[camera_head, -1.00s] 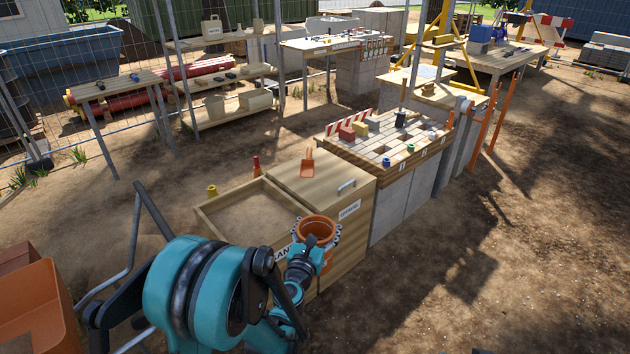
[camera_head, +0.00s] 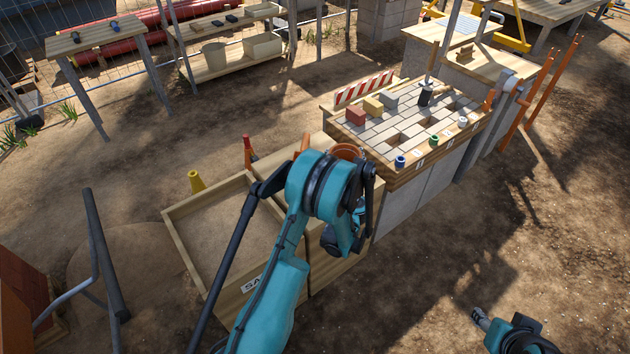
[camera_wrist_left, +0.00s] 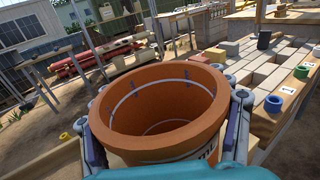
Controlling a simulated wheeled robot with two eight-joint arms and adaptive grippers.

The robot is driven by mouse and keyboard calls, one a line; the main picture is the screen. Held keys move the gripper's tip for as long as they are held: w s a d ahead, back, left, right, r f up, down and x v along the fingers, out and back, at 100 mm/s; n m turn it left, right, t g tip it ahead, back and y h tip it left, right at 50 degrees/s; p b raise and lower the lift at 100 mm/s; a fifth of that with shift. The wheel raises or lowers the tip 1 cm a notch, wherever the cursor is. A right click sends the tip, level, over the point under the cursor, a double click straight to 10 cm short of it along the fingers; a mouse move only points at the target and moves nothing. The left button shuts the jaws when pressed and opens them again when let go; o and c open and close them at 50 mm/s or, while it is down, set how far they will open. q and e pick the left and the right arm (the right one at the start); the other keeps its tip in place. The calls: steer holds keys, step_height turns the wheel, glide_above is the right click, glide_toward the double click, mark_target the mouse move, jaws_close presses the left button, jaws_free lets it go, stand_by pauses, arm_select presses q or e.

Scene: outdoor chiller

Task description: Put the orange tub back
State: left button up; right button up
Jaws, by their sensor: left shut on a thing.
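The orange tub (camera_wrist_left: 165,105) is round, open-topped and empty inside as far as I see, and it is upright with a slight tilt in the left wrist view. In the head view only a bit of the orange tub's rim (camera_head: 347,150) shows behind my left arm, by the lidded wooden box; the left fingers are hidden there. Part of my right arm shows at the bottom right, its fingers unclear.
A paving bench (camera_head: 408,165) with blocks and coloured rings stands close on the right. Bare ground lies at the front right.

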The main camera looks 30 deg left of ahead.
arm_select(q)
steer(key=a, duration=0.1)
steer(key=a+f+n+g+y, duration=0.2)
steer(key=a, duration=0.1)
steer(key=shift+s+a, duration=0.1)
steer(key=w+a+f+b, duration=0.4)
steer(key=a+f+b, duration=0.1)
steer(key=a+f, duration=0.5)
steer(key=shift+a+f, duration=0.3)
steer(key=shift+f, duration=0.2)
arm_select(e)
steer(key=f, duration=0.4)
steer(key=shift+s+f, duration=0.2)
steer(key=shift+f, duration=0.15)
arm_select(q)
steer(key=shift+f, duration=0.15)
steer(key=o, duration=2)
steer(key=shift+c, duration=0.2)
